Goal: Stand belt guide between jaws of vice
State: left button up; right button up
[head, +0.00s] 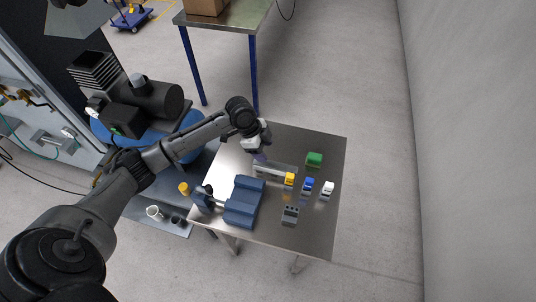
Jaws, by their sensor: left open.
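The blue vice (245,190) stands on the metal table, with its screw and handle on its left side. No part can be made out between its jaws at this size. A long, pale grey bar, perhaps the belt guide (274,170), lies on the table behind the vice. My left gripper (260,157) points down over the far left part of the table, by the left end of this bar. It is open; its fingertips are small and partly hidden, and I cannot tell whether they touch the bar. My right gripper is out of view.
On the metal table (318,225) are a green block (314,159), a yellow block (290,179), a blue block (308,184), a white block (328,188) and a grey block with holes (290,214). The table's right and front edges are clear. A dark motor (155,100) stands left.

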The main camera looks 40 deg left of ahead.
pick_arm(q)
jog(key=shift+o, duration=0.4)
jog(key=shift+s+a+r, duration=0.1)
jog(key=shift+a+r, duration=0.05)
jog(key=shift+r, duration=0.4)
